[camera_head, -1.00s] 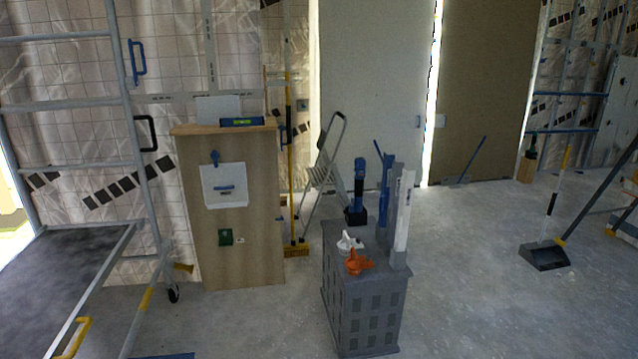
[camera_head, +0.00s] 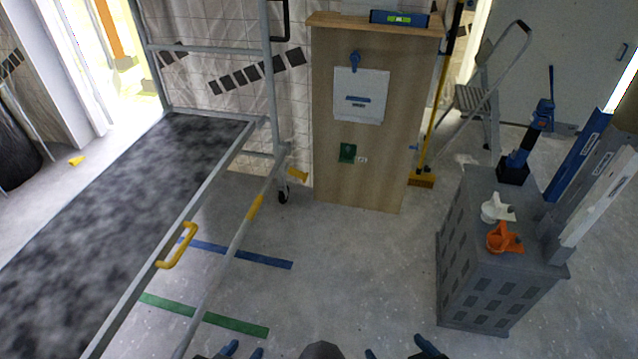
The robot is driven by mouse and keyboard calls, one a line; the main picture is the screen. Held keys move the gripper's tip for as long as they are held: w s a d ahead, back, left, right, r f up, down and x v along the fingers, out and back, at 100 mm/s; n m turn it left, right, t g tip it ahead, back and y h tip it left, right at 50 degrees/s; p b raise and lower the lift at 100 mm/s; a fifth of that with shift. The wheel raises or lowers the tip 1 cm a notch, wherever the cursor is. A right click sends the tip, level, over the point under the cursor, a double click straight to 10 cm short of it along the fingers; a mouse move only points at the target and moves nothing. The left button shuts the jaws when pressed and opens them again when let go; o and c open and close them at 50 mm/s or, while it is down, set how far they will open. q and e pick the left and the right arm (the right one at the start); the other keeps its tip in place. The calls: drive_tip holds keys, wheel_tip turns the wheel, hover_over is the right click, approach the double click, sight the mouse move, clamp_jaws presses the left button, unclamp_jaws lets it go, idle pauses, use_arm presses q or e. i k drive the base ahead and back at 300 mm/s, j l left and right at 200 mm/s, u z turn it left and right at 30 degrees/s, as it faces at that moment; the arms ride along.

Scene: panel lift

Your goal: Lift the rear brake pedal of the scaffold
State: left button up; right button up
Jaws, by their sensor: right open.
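The scaffold (camera_head: 270,80) stands on the left, with a grey tubular frame and a dark speckled deck (camera_head: 110,195). At its far right leg a small black caster wheel (camera_head: 283,194) rests on the floor. A yellow pedal (camera_head: 298,175) sticks out to the right just above that wheel. My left gripper (camera_head: 243,351) and my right gripper (camera_head: 398,350) show only as dark and blue tips at the bottom edge, both well short of the pedal. The right one is open; the left one is too cut off to tell. Neither touches the scaffold.
A wooden cabinet (camera_head: 335,190) stands right behind the pedal. A grey perforated box (camera_head: 490,285) with white and orange tools stands at the right. Blue tape (camera_head: 262,257) and green tape (camera_head: 235,323) mark the floor. The floor between scaffold and box is clear.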

sight(292, 170)
drive_tip(key=i+j+u, duration=0.1)
drive_tip(key=i, duration=0.2)
drive_tip(key=i+u, duration=0.15)
drive_tip(key=u, duration=0.2)
drive_tip(key=i+l+u, duration=0.1)
drive_tip(key=u, duration=0.3)
drive_tip(key=i+l+u, duration=0.15)
drive_tip(key=u, duration=0.2)
drive_tip(key=i+l+u, duration=0.15)
drive_tip(key=l, duration=0.15)
drive_tip(key=i+l+u, duration=0.15)
drive_tip(key=l, duration=0.15)
drive_tip(key=i+l+u, duration=0.15)
drive_tip(key=l, duration=0.2)
drive_tip(key=i+l, duration=0.15)
drive_tip(key=l, duration=0.2)
drive_tip(key=i+l, duration=0.1)
drive_tip(key=l, duration=0.25)
drive_tip(key=i+l+u, duration=0.1)
drive_tip(key=l, duration=0.2)
drive_tip(key=i+l, duration=0.15)
drive_tip(key=l, duration=0.2)
drive_tip(key=i+l, duration=0.15)
drive_tip(key=l, duration=0.2)
drive_tip(key=i+l, duration=0.1)
drive_tip(key=l, duration=0.25)
drive_tip(key=u, duration=0.05)
